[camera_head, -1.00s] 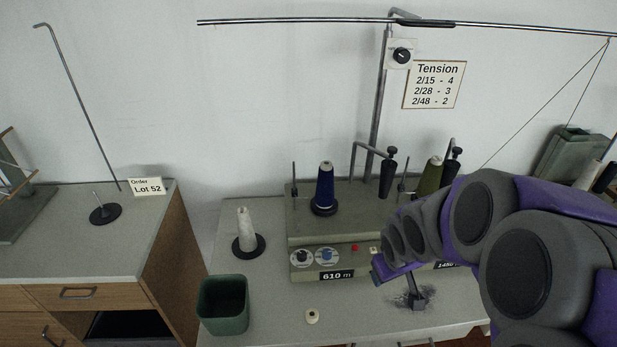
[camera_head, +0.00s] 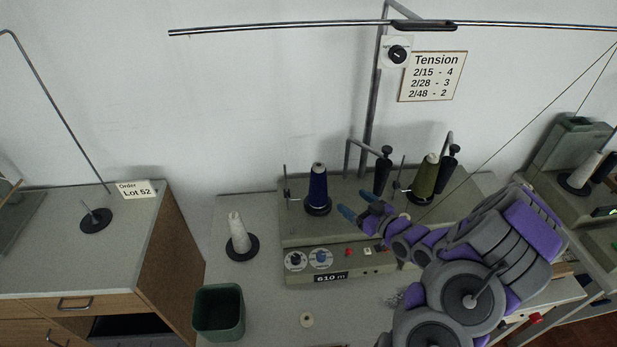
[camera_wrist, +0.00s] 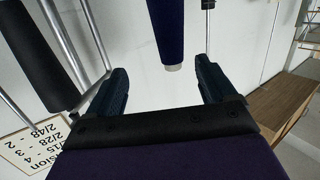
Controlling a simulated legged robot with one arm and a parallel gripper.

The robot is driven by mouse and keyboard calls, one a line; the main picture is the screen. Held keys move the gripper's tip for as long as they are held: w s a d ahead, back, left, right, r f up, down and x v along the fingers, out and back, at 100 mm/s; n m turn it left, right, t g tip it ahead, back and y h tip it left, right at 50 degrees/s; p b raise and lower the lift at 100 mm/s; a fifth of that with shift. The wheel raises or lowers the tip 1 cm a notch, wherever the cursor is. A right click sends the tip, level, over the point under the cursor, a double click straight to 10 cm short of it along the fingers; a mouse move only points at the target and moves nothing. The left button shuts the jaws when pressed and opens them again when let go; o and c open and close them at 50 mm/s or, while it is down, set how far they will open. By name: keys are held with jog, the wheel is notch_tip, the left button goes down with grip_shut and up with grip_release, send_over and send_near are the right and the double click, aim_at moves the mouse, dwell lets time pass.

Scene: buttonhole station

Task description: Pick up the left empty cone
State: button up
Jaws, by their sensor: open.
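A pale, bare-looking cone (camera_head: 238,233) stands slightly tilted in the picture on a black round base (camera_head: 243,252) at the left of the worktable. A dark blue cone (camera_head: 318,187) stands on the winder's left spindle, and an olive cone (camera_head: 426,176) on its right one. My gripper (camera_head: 357,204) is open and empty above the winder, right of the blue cone and well right of the pale cone. In the wrist view, the blue cone (camera_wrist: 170,28) appears upside down, its pale tip between and beyond my open fingers (camera_wrist: 163,78). The pale cone is not visible there.
The grey winder (camera_head: 300,232) has upright rods and black tension posts (camera_head: 382,172) near my gripper. A green bin (camera_head: 219,312) and a small pale ring (camera_head: 307,320) are at the front. A wooden cabinet (camera_head: 165,245) with an empty spindle (camera_head: 95,220) stands left.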

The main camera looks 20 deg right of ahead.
aim_at(325, 178)
jog(key=shift+t, duration=0.7)
jog(key=shift+a+r+b+x, duration=0.2)
jog(key=shift+b+x, duration=0.2)
jog(key=shift+x, duration=1.8)
jog(key=shift+a+r+b+x, duration=0.1)
jog(key=shift+a+b+x, duration=0.2)
jog(key=shift+x, duration=1.9)
jog(key=shift+a+r+b+x, duration=0.15)
jog(key=shift+b+x, duration=0.3)
jog(key=shift+x, duration=1.8)
jog(key=shift+w+a+b, duration=0.25)
jog(key=shift+w+a, duration=0.25)
jog(key=shift+w, duration=0.35)
jog(key=shift+w+a+b, duration=0.25)
jog(key=shift+w+a, duration=0.2)
jog(key=shift+w, duration=0.35)
jog(key=shift+d, duration=0.1)
